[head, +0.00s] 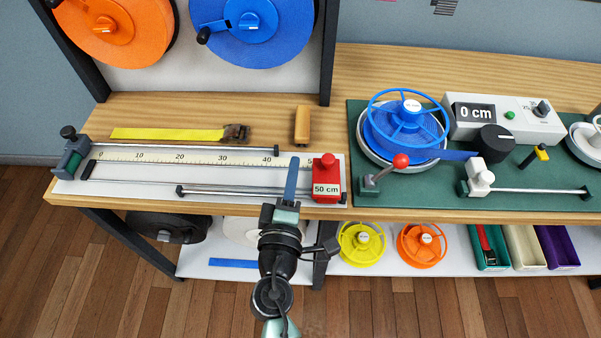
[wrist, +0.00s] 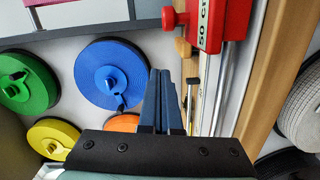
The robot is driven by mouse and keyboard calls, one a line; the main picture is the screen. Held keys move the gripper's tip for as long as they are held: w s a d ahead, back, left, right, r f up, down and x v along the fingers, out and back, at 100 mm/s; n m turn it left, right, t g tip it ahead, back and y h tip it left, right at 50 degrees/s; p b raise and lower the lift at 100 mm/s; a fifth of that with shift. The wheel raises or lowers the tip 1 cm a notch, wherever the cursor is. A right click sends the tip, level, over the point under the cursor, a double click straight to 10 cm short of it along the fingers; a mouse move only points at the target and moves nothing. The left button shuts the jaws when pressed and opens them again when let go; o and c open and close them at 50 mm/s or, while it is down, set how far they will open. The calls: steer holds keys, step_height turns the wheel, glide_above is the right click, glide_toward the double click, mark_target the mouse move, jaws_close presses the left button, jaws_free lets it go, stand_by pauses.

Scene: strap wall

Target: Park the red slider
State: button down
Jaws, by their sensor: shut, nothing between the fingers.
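The red slider (head: 326,180), labelled "50 cm", sits at the right end of the white ruler board (head: 220,176), by the 50 end of the scale. It has a red knob on top. It also shows at the top of the wrist view (wrist: 207,22). My gripper (head: 292,162) is over the board just left of the slider, with a visible gap between them in the head view. In the wrist view its blue-grey fingers (wrist: 165,85) are shut together and empty. Part of the scale near 50 is hidden behind my fingers.
Metal rods run along the board, with a dark clamp (head: 72,150) at its left end. A yellow strap (head: 165,134) and a wooden block (head: 302,125) lie behind. A green mat (head: 440,200) to the right bears a blue reel (head: 400,130) and a red-knobbed lever (head: 400,161).

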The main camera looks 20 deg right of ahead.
steer(key=b+v, duration=0.2)
steer(key=v, duration=0.7)
steer(key=w+r+m+t+p, duration=0.1)
steer(key=w+r+m+p, duration=0.15)
steer(key=r, duration=0.75)
steer(key=w+r+m+t+p, duration=0.1)
steer(key=w+r+m+t, duration=0.2)
steer(key=r, duration=0.8)
steer(key=w+r+m+p, duration=0.2)
steer(key=w+r+m, duration=0.15)
steer(key=r, duration=0.65)
steer(key=s+a+r+m+t+y+p, duration=0.1)
steer(key=s+r+t+y, duration=0.1)
steer(key=r, duration=0.7)
steer(key=s+a+r+t+y+p, duration=0.1)
steer(key=s+r, duration=0.3)
steer(key=r, duration=0.6)
steer(key=s+a+r+m+t+y+p, duration=0.1)
steer(key=s+a+r+t+y, duration=0.2)
steer(key=r, duration=0.6)
steer(key=shift+s+r+m+t+y+p, duration=0.3)
steer(key=shift+s+t+y, duration=0.1)
steer(key=shift+s+t, duration=0.15)
